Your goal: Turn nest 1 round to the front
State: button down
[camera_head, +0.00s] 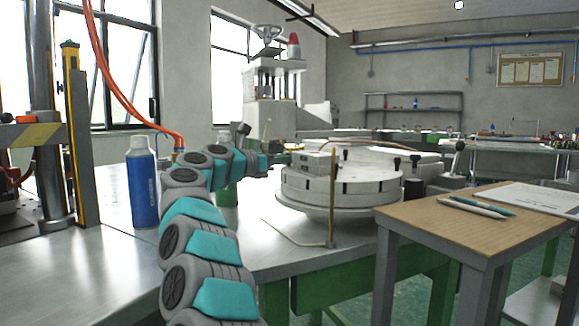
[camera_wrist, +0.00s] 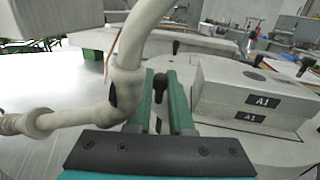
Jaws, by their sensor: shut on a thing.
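The round pale turntable (camera_head: 345,190) stands on the metal bench, with black knobs around its upper rim. A pale two-part block marked A1 (camera_wrist: 255,95) sits on the turntable at the right of the wrist view; it also shows on top in the head view (camera_head: 312,162). I cannot read a nest 1 mark. My gripper (camera_wrist: 161,92) has its two green fingers shut on a small black knob (camera_wrist: 160,82), left of the A1 block. In the head view, my arm reaches the turntable's left side, and the fingers cannot be made out there.
A thin brass post (camera_head: 332,205) stands close in front of the turntable. A pale curved pipe (camera_wrist: 125,85) crosses close by my fingers in the wrist view. A blue can (camera_head: 143,185) stands left of my arm. A wooden-topped table (camera_head: 430,225) is at the right.

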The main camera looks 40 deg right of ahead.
aim_at(287, 170)
jog(key=shift+s+a+f+n+t+b, duration=0.3)
jog(key=shift+s+a+n+t+b, duration=0.6)
jog(key=shift+b, duration=1.3)
jog(key=t+b, duration=0.1)
jog(key=s+a+n+t+y+b, duration=0.1)
jog(key=t+b, duration=0.1)
jog(key=shift+b, duration=0.3)
jog(key=shift+s+a+r+n+t+y+b, duration=0.15)
jog(key=shift+s+a+n+t+y+b, duration=0.3)
jog(key=shift+s+n+t+b, duration=0.4)
jog(key=shift+s+a+r+n+t+y+b, duration=0.1)
jog(key=shift+s+a+n+t+y+b, duration=0.25)
jog(key=shift+s+n+t+y, duration=0.55)
jog(key=shift+s+a+r+n+t+y+b, duration=0.1)
jog(key=shift+s+a+n+t+y+b, duration=0.3)
jog(key=shift+t, duration=0.75)
jog(key=shift+s+a+n+t+y+p, duration=0.2)
jog(key=shift+s+n+t+y+p, duration=0.3)
jog(key=shift+s+n+t+y, duration=0.85)
jog(key=shift+s+a+h, duration=0.1)
jog(key=shift+s+h, duration=0.2)
jog(key=shift+s, duration=0.6)
jog(key=shift+s, duration=0.15)
jog(key=c, duration=0.8)
grip_release()
